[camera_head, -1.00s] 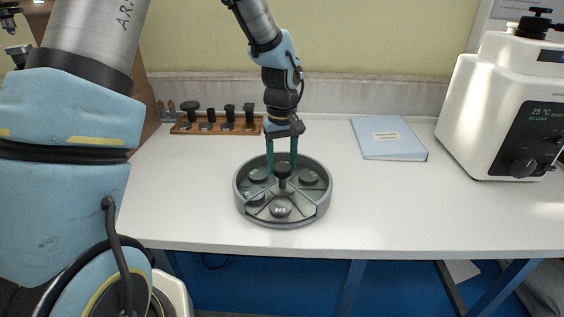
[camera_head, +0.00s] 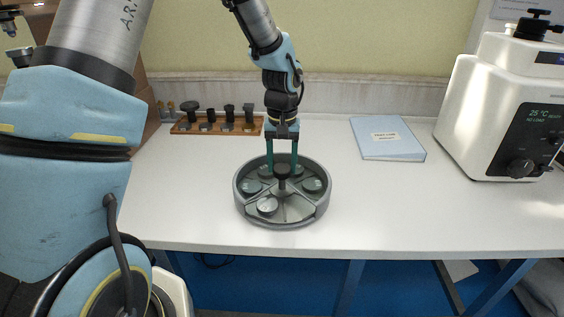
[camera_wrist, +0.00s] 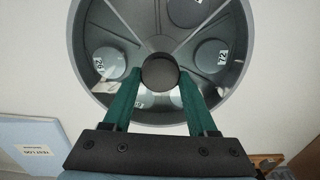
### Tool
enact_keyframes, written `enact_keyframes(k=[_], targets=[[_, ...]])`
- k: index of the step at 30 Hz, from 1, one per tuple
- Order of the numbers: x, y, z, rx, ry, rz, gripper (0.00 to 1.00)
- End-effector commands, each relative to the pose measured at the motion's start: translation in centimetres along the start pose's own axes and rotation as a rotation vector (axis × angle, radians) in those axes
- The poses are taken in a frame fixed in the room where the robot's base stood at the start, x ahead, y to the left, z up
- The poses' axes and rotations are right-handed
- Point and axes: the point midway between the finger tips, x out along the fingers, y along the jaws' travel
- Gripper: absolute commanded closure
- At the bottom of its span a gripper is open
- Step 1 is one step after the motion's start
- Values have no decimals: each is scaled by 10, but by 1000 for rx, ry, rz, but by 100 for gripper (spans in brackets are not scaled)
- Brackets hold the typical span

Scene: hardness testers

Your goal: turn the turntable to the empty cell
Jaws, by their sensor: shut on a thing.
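The turntable (camera_head: 325,204) is a round grey tray split into wedge cells, standing on the white bench. Several dark round blocks sit in its cells, among them one at the front left (camera_head: 267,205) and one at the right (camera_head: 312,185). A cell at the front right (camera_head: 294,209) is empty; it shows at the upper left in the wrist view (camera_wrist: 125,20). My gripper (camera_head: 282,168) points down with its green fingers shut on the dark central knob (camera_wrist: 160,72). The fingers partly hide the back cells.
A wooden rack (camera_head: 220,129) with dark fittings stands at the back left. A pale blue folder (camera_head: 387,139) lies at the back right. A white hardness tester (camera_head: 490,105) stands at the far right. The bench around the turntable is clear.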

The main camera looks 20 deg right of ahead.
Motion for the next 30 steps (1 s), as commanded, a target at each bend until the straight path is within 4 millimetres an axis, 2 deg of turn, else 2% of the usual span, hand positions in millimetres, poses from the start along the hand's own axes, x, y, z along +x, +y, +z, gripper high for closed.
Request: enact_keyframes(k=[30], targets=[[-2,2,-1,496,5,0,100]])
